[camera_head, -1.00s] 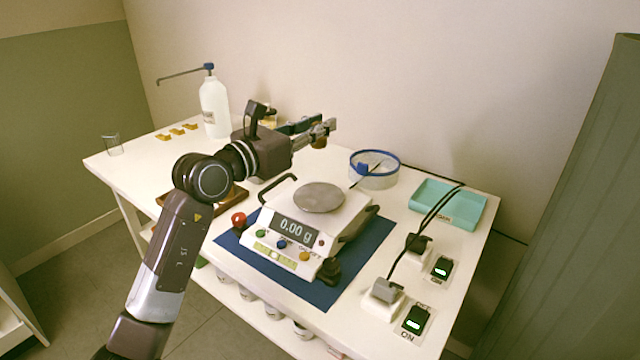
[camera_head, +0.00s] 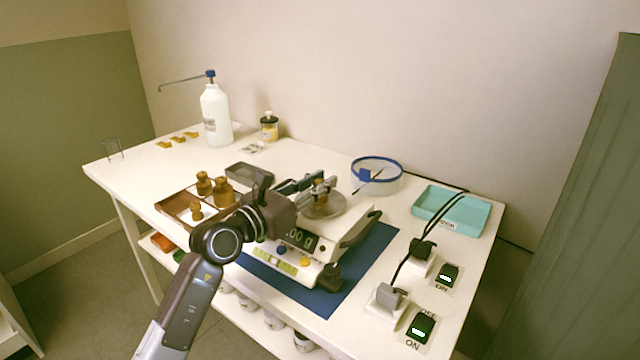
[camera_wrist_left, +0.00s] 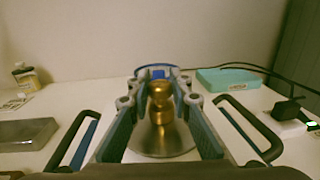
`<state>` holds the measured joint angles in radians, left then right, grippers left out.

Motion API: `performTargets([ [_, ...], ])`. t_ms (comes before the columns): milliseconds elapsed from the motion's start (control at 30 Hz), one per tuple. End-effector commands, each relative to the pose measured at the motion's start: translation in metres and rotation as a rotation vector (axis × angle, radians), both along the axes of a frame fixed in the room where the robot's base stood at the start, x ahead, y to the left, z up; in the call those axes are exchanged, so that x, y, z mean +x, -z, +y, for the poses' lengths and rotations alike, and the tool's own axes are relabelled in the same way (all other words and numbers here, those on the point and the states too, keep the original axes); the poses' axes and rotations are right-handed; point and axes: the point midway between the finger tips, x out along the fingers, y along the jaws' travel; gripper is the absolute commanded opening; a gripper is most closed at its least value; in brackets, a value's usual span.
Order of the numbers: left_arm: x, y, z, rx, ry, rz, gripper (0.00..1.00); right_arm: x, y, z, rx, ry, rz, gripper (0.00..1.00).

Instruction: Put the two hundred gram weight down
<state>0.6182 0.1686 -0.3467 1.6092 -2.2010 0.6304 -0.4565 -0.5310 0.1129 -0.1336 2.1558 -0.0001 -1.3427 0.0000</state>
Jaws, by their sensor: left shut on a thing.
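The two hundred gram weight is a brass knobbed cylinder (camera_wrist_left: 160,103) between the fingers of my left gripper (camera_head: 322,187). In the wrist view the gripper (camera_wrist_left: 160,95) is shut on it. The weight is over the round metal pan (camera_head: 338,207) of the balance (camera_head: 337,243); I cannot tell whether its base touches the pan. The pan also shows under the weight in the wrist view (camera_wrist_left: 160,142). My gripper partly hides the display (camera_head: 300,238), which ends in "00 g". My right gripper is not in view.
A wooden tray (camera_head: 172,204) with several brass weights stands left of the balance. A grey flat box (camera_head: 249,172) lies behind it. A blue-rimmed round container (camera_head: 376,183) and a teal tray (camera_head: 470,212) stand right. Black cables and switches (camera_head: 421,326) occupy the right front.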

Motion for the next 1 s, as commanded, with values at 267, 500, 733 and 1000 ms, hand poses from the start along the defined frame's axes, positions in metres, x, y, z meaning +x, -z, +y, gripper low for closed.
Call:
performTargets([
  [267, 0.0, 0.002, 0.0, 0.0, 0.0, 0.0, 0.22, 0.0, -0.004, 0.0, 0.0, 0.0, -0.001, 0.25],
  [500, 0.0, 0.002, 0.0, 0.0, 0.0, 0.0, 0.36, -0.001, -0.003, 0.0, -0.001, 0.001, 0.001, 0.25],
  [733, 0.0, -0.001, 0.0, 0.0, 0.001, -0.001, 0.36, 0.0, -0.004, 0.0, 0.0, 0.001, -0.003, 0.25],
  [1000, -0.031, -0.001, 0.029, 0.002, -0.001, 0.001, 0.36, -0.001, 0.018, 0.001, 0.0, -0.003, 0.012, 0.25],
])
